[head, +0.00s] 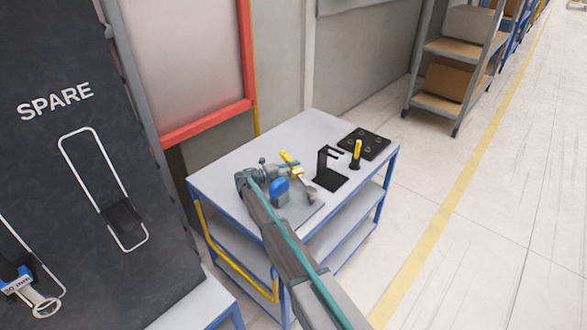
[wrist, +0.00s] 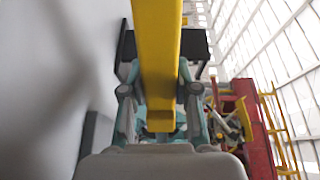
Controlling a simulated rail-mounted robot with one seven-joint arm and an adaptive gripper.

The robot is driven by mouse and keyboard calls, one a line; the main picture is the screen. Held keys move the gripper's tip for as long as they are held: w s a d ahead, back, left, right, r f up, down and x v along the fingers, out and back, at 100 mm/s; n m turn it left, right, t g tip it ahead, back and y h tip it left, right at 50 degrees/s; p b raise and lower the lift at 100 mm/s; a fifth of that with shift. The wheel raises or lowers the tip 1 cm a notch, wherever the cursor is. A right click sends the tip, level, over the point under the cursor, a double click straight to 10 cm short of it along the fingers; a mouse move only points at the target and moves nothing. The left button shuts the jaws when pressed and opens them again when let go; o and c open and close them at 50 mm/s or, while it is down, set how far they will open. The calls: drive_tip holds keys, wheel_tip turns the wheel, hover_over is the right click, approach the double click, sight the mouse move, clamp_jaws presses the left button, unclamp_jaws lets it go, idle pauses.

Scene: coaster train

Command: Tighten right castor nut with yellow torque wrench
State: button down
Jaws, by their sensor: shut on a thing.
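My gripper (head: 282,169) is over the left part of the cart top in the head view. In the wrist view its two fingers (wrist: 159,92) are shut on the yellow torque wrench (wrist: 158,50), a long yellow bar between them. In the head view part of the wrench (head: 288,157) shows as a small yellow piece at the gripper. A blue rounded part (head: 280,191) and a tan part (head: 307,191) are just below the gripper in the picture, by a grey plate (head: 303,214). I cannot make out the right castor nut. My arm hides part of this area.
The cart (head: 222,178) has a black stand (head: 328,178), a yellow-handled tool (head: 357,150) in a black holder and a black tray (head: 367,142). A dark SPARE board (head: 75,150) stands at left. Shelves (head: 440,103) are at the back. The floor at right is clear.

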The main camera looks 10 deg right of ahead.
drive_tip(key=shift+f, duration=0.7)
idle(1.1)
drive_tip(key=shift+w+d+m+g+h+p, duration=0.2)
drive_tip(key=shift+d+m+g+h+p, duration=0.1)
drive_tip(key=shift+d+m+g+p, duration=0.4)
idle(0.8)
drive_tip(key=shift+a, duration=0.1)
drive_tip(key=shift+s+a+n+t+p, duration=0.15)
drive_tip(key=shift+a+n+t+p, duration=0.15)
drive_tip(key=shift+n+t+p, duration=0.15)
drive_tip(key=shift+r, duration=0.1)
drive_tip(key=shift+r+p, duration=1.5)
drive_tip(key=shift+r, duration=0.65)
